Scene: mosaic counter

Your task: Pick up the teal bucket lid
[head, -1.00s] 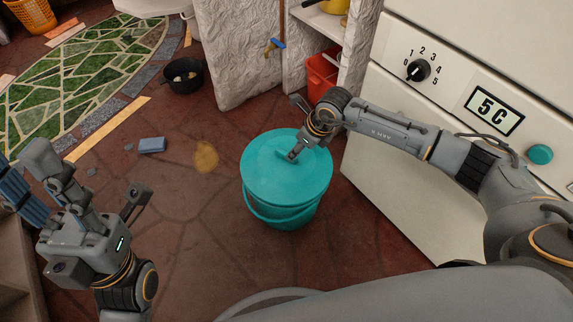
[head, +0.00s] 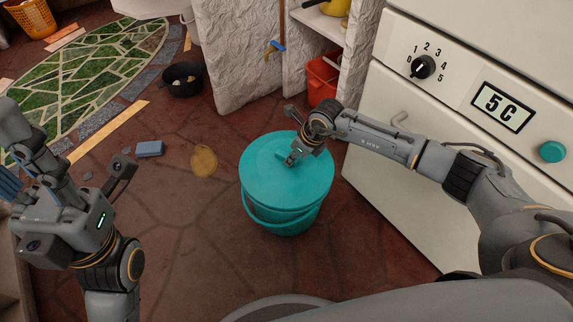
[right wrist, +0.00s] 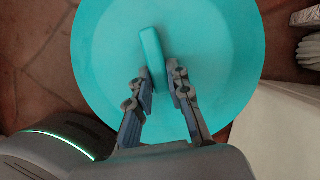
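The teal bucket lid (head: 262,170) lies flat on top of the teal bucket (head: 287,222), which stands upright on the floor. A raised bar handle (right wrist: 151,50) runs across the lid's middle. My right gripper (head: 290,160) is just over the lid at this handle. In the right wrist view the gripper (right wrist: 162,85) has its fingers apart, one on each side of the handle's near end. A gap shows on the right side; I cannot tell whether the left finger touches. My left gripper (head: 82,175) is open and empty at the left, away from the bucket.
A white appliance (head: 400,190) with a knob stands close right of the bucket. A red bin (head: 322,80) is behind, beside a rough white wall (head: 235,60).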

